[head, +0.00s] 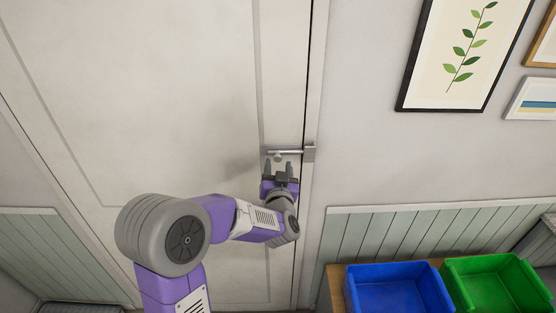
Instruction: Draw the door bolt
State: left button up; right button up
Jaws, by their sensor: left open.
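The door (160,100) is a pale panelled one filling the left and middle of the head view. A grey metal door bolt (288,152) lies level near the door's right edge, its right end at the bracket (309,153) on the frame. A small knob (278,156) shows on the bolt. My left gripper (279,166) is open just below the bolt, its two dark fingers pointing up towards it with the knob near the fingertips. I cannot tell whether they touch it. My right gripper is not in view.
A blue bin (397,265) and a green bin (495,264) stand on a wooden surface at the lower right. Framed pictures, one with a leafy stem (466,50), hang on the wall right of the door. Green panelling (430,222) lines the lower wall.

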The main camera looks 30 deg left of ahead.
pick_arm(q)
jog(key=shift+x, duration=1.35)
grip_shut()
